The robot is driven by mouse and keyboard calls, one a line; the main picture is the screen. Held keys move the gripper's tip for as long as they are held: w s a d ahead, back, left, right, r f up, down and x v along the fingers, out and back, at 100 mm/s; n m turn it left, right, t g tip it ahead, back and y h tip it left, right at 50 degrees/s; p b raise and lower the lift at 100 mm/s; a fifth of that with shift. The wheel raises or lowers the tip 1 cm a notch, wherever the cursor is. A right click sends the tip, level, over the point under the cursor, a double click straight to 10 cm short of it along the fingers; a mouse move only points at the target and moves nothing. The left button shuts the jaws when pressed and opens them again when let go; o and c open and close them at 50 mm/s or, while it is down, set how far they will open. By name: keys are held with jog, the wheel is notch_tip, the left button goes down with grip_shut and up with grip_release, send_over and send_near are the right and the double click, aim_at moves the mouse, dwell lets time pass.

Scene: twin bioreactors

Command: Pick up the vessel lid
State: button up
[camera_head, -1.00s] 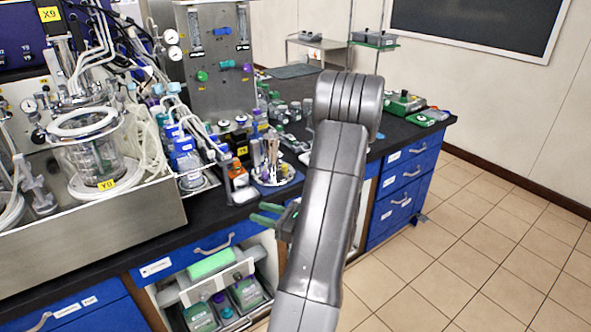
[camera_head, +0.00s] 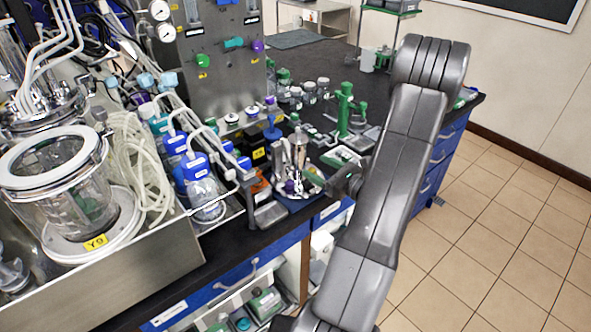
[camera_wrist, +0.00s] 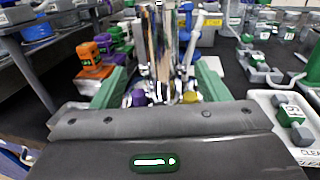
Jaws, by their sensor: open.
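The vessel lid, a shiny metal head with upright tubes and ports (camera_head: 293,160), stands on a small blue mat on the black bench. My gripper (camera_head: 326,174) is just right of it in the head view, partly hidden by my arm. In the wrist view the green fingers (camera_wrist: 161,84) are open, one on each side of the metal lid assembly (camera_wrist: 166,45). Whether they touch it I cannot tell. Its lower part is hidden behind my gripper body. A glass vessel marked Y9 (camera_head: 68,190), with a white ring at its top, stands at left.
Blue-capped bottles (camera_head: 198,168) and an orange item stand left of the lid. A white tray (camera_wrist: 290,118) lies close on the right in the wrist view. Several jars and a green stand (camera_head: 345,110) are behind. An open drawer (camera_head: 245,310) is below the bench edge.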

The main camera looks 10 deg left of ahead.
aim_at(305, 159)
jog(key=p+x, duration=0.1)
jog(key=x, duration=0.3)
jog(key=shift+a+r, duration=0.1)
jog(key=shift+r, duration=0.05)
jog(key=p+x, duration=0.1)
jog(key=x, duration=0.3)
jog(key=shift+w+a, duration=0.15)
jog(key=shift+w, duration=0.15)
jog(key=shift+c, duration=0.2)
grip_shut()
